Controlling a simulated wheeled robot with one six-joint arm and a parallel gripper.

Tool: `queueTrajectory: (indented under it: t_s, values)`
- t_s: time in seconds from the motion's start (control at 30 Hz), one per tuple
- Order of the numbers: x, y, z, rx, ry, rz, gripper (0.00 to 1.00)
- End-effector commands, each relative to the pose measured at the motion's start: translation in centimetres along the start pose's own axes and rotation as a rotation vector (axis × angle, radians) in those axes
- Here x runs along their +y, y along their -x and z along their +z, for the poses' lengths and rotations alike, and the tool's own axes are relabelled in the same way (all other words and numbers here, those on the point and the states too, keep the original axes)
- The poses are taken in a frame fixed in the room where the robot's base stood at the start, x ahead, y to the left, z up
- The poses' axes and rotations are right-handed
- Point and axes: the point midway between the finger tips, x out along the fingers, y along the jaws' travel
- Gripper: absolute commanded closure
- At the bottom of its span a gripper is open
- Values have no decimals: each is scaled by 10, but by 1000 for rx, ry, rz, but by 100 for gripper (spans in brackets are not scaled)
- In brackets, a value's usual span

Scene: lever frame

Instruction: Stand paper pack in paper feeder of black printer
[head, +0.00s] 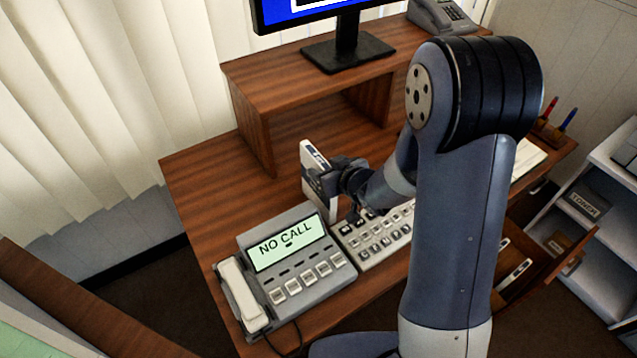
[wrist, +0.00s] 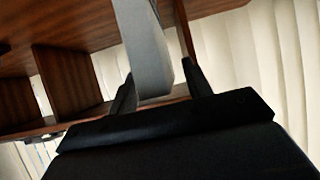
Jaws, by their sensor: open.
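The white paper pack (head: 316,178), with dark blue print near its top, stands upright on the desk, left of the keyboard and behind the desk phone. My gripper (head: 338,182) is at its right side. In the wrist view the pale pack (wrist: 143,45) reaches down between the two dark fingers of my open gripper (wrist: 160,84), with a gap clearly visible on the right finger's side. The fingers partly hide the pack in the head view. I cannot make out a black printer or its paper feeder for certain; only part of a dark object (head: 627,152) shows at the right edge.
A wooden riser (head: 255,92) with a monitor (head: 345,50) stands behind the pack. A desk phone (head: 285,268) reading "NO CALL" and a keyboard (head: 378,237) are in front. An open drawer (head: 545,262) and white shelves (head: 600,215) are at right. Bare desk lies left of the pack.

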Motion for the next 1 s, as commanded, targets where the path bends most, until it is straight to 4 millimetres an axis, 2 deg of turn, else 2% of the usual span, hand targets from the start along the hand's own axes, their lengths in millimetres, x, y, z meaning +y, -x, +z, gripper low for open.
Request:
queueTrajectory:
  t_s: [0.17,0.43,1.0]
  values:
    - [0,-15,-1,0,0,-1,53]
    - [0,-17,0,0,0,0,53]
    - [0,-16,0,0,1,0,99]
